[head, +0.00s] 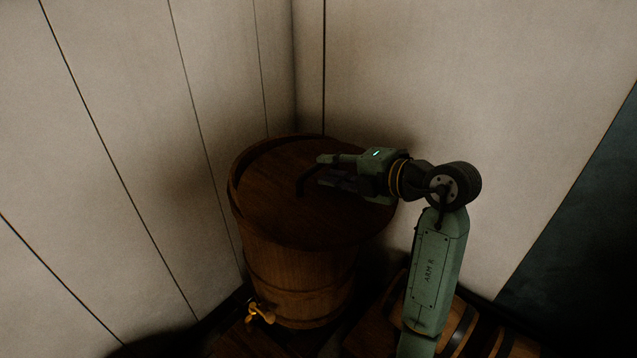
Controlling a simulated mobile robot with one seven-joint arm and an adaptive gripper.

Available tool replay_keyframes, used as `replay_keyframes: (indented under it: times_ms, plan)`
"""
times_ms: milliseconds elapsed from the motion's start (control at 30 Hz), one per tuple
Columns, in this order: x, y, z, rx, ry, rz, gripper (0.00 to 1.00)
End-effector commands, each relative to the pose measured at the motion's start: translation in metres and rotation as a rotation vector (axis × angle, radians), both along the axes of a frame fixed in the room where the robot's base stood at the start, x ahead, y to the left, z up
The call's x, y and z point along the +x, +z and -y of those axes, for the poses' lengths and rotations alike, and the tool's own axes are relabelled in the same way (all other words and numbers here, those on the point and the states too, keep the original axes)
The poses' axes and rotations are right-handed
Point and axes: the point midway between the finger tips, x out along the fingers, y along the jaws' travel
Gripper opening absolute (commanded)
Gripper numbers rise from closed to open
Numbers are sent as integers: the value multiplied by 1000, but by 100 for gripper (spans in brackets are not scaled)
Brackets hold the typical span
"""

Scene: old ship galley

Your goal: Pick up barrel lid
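The barrel lid (275,205) is a dark round wooden disc on top of an upright wooden barrel (300,275). A thin dark handle (303,182) stands near the middle of the lid. My gripper (322,170) reaches in from the right, over the lid, with its fingertips beside the handle. The two fingers are apart, and nothing shows clearly between them. The view does not tell whether a finger touches the handle. My gripper and wrist cover part of the lid's right side.
Pale plank walls meet in a corner close behind the barrel. A brass-coloured tap (262,312) juts from the barrel's lower front. Another barrel (465,325) lies at the lower right, partly behind my arm. The floor is dark and hard to make out.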

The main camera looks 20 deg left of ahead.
Motion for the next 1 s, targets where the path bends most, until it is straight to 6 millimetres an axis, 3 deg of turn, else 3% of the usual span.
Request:
replay_keyframes:
  times_ms: [100, 267, 500, 867, 1000]
  plan:
    - [4, -3, -20, 0, 4, -3, 23]
    - [10, -10, -33, 0, 2, -1, 23]
    - [10, -11, -34, 0, 1, 1, 23]
    - [10, -11, -33, 0, 1, 1, 0]
    - [10, -11, -33, -1, 1, 0, 0]
